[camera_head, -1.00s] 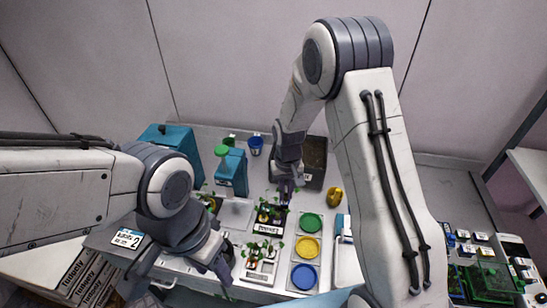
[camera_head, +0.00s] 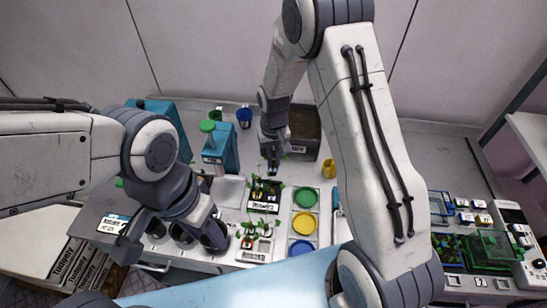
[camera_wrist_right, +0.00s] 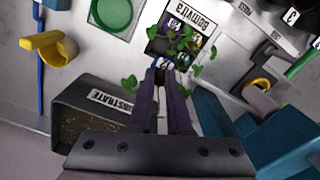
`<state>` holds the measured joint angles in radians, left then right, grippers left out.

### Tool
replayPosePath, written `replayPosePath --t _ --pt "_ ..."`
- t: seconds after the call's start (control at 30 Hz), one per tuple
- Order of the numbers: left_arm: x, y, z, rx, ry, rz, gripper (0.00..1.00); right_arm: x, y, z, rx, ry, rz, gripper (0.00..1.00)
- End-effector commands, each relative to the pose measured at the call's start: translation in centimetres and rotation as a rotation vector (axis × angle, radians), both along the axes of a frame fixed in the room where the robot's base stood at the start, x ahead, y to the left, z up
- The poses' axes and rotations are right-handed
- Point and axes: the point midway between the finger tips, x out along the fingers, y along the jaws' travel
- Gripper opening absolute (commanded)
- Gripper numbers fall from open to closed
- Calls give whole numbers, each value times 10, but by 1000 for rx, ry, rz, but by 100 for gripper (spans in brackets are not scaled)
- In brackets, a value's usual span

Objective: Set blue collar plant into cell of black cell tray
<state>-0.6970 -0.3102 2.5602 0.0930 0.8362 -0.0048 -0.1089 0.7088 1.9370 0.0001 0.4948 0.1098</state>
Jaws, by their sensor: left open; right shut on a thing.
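The black cell tray (camera_head: 252,205) sits on the bench with several small leafy plants in it; in the wrist view the tray (camera_wrist_right: 153,46) shows pale and blue collars in its cells. My right gripper (camera_head: 273,168) is just over the tray's back edge. In the wrist view its fingers (camera_wrist_right: 163,68) are shut on a small plant, with a bluish collar (camera_wrist_right: 163,62) at the tips; leaves partly hide the collar and the cell below.
A white tray with plants (camera_head: 254,255) stands in front of the black one. A panel of green, yellow and blue discs (camera_head: 317,222) is to its right.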

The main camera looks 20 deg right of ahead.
Motion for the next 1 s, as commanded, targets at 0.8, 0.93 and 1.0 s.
replayPosePath --t 0.8,0.93,1.0 --pt "0 0 -52 0 1 8 50 -1 -1 -69 0 2 -2 0" --pt "0 0 -59 0 1 8 50 -1 -1 -80 0 1 -2 0" --pt "0 0 -62 0 1 8 50 0 -1 -84 0 1 -2 0"
